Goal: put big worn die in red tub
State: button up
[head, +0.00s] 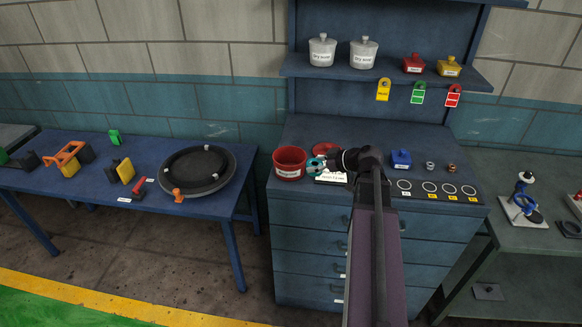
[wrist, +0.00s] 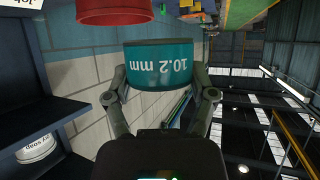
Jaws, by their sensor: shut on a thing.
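A teal, drum-shaped die (wrist: 160,66) marked "10.2 mm" sits between the fingers of my gripper (wrist: 160,88) in the wrist view. My gripper is shut on it. In the head view the teal die (head: 315,164) shows small at the end of my arm, just right of the red tub, above the blue cabinet top. The red tub (head: 289,164) stands open at the cabinet's left end, with a white label on its front. The red tub (wrist: 113,11) also shows at the top of the wrist view, close to the die. Its inside is mostly hidden.
A red disc, perhaps a lid (head: 325,148), lies behind my gripper. A blue container (head: 401,158) and two small metal pieces stand to the right, near marked circles. A shelf (head: 388,72) with pots and hanging tags is above. A blue table (head: 72,181) with tools is left.

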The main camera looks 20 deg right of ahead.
aim_at(290, 154)
jog(key=shift+s+d, duration=0.1)
jog(key=shift+d, duration=0.05)
jog(key=shift+w, duration=0.3)
jog(key=w+a+f+b, duration=0.1)
jog(key=w+a, duration=0.1)
jog(key=w, duration=1.2)
jog(key=shift+f, duration=0.2)
jog(key=shift+d, duration=0.1)
jog(key=shift+w+f+b, duration=0.35)
jog(key=shift+f+b, duration=0.55)
jog(key=shift+b, duration=0.1)
jog(key=shift+w+f+b, duration=0.3)
jog(key=shift+f+b, duration=0.6)
jog(key=shift+b, duration=0.1)
jog(key=shift+f+b, duration=0.65)
